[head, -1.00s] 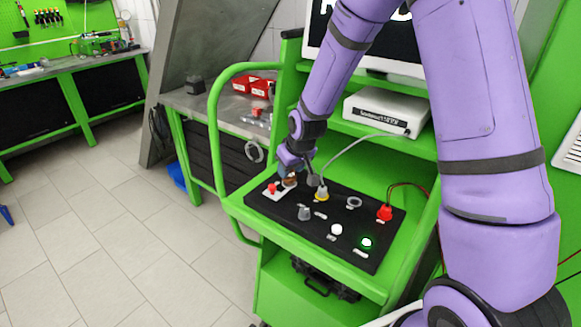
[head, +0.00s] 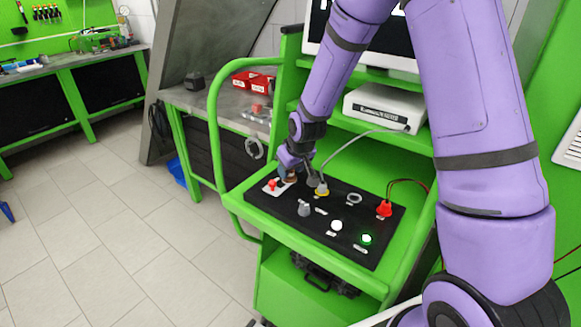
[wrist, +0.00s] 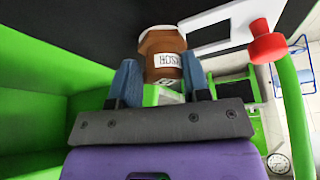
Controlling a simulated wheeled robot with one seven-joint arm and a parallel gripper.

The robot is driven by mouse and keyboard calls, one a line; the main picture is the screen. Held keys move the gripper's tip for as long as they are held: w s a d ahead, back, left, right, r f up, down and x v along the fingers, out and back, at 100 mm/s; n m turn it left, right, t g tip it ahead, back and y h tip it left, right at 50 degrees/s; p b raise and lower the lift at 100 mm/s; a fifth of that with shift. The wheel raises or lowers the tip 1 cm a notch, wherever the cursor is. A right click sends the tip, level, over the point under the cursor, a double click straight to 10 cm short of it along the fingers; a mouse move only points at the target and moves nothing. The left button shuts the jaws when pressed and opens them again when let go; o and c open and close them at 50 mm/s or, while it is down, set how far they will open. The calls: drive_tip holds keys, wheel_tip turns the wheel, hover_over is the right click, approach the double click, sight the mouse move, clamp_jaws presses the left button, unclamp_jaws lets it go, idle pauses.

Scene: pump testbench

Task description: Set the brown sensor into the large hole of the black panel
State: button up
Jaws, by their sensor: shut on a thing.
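The brown sensor (wrist: 163,65) has a white label and is held between the blue fingers of my gripper (wrist: 160,72) in the wrist view. In the head view my gripper (head: 289,170) is at the far left part of the black panel (head: 322,225), and the brown sensor (head: 291,179) shows just under it. The sensor is close to the white plate with the red button. A grey ring (head: 354,198) with a dark middle lies on the panel, right of my gripper; it may be the large hole. Whether the sensor touches the panel cannot be told.
A red button (head: 272,184) on a white plate stands just left of the sensor. A grey knob (head: 304,209), white button, lit green button and red plug (head: 384,209) stand up from the panel.

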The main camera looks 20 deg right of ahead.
drive_tip(key=shift+f, duration=0.15)
drive_tip(key=o, duration=1.3)
drive_tip(key=shift+r, duration=4.05)
